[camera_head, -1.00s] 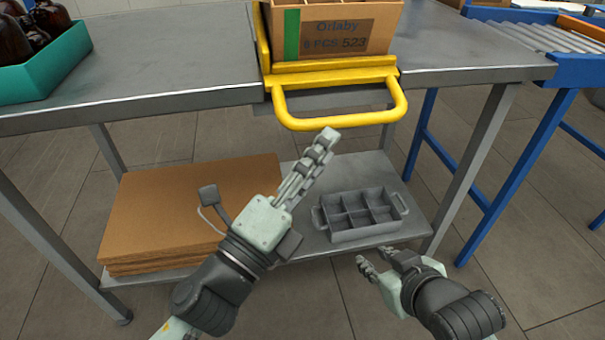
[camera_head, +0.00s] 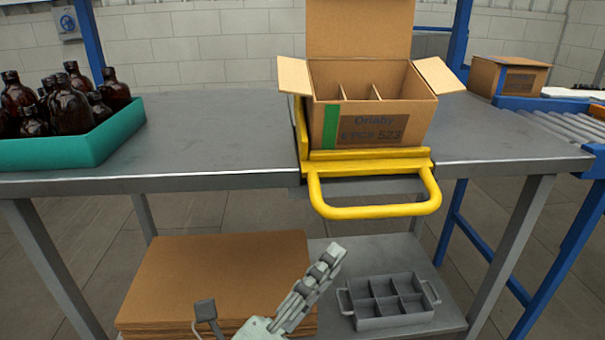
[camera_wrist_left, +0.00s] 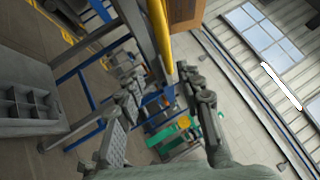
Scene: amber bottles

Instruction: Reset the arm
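My left gripper (camera_head: 322,268) shows at the bottom middle of the head view, pointing up and to the right. It is in front of the table, below the yellow handle and over the lower shelf. In the left wrist view the same gripper (camera_wrist_left: 158,80) has its two fingers spread apart with nothing held between them. My right gripper is out of view.
An open carton (camera_head: 372,110) with dividers sits in a yellow handled holder (camera_head: 374,212) at the table (camera_head: 215,130) edge. A teal tray (camera_head: 75,152) holds several amber bottles (camera_head: 68,105). Flat cardboard (camera_head: 220,270) and a grey divided tray (camera_head: 390,300) lie on the lower shelf.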

